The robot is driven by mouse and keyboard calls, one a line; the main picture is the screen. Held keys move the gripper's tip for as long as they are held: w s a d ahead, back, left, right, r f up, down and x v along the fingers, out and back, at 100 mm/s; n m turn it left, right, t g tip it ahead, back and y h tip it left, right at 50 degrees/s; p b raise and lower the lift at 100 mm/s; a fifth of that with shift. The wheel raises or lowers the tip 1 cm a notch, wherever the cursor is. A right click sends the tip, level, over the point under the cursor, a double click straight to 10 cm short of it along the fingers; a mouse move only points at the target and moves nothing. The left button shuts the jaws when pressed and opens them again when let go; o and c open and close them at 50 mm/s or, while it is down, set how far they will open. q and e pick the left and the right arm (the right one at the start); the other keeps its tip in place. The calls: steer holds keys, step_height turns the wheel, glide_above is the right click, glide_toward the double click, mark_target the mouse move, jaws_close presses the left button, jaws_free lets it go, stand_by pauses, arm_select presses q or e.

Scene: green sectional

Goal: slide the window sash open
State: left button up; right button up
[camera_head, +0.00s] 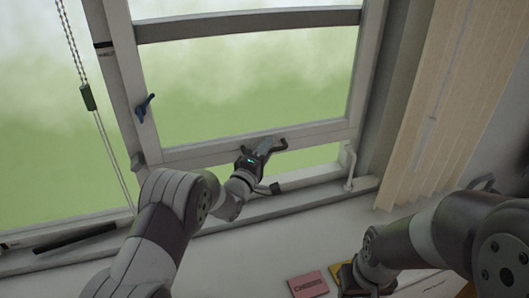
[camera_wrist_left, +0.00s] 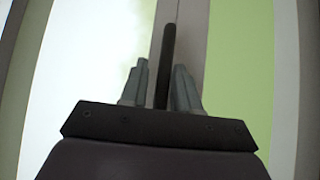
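The window sash (camera_head: 200,151) is a pale-framed pane in the head view. A strip of green outside shows between its bottom rail and the sill. A dark handle (camera_head: 281,146) sits on the bottom rail. My left gripper (camera_head: 264,149) is at this handle. In the left wrist view, a dark bar (camera_wrist_left: 168,60), seemingly the handle, stands between the two grey fingers of my left gripper (camera_wrist_left: 160,85). The fingers are apart, with a gap visible beside the bar. My right gripper (camera_head: 350,280) is low in the head view, away from the window; its fingers are unclear.
Pale vertical blinds (camera_head: 455,90) hang at right. A pink box (camera_head: 308,285) lies below the sill, near my right gripper.

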arm_select(q)
steer(key=shift+d+f, duration=0.1)
steer(key=shift+f, duration=0.05)
steer(key=shift+s+a+f+b, duration=0.15)
steer(key=shift+s+a+b, duration=0.15)
steer(key=shift+s, duration=0.05)
steer(key=b+v, duration=0.4)
steer(key=v, duration=0.7)
steer(key=shift+s, duration=0.4)
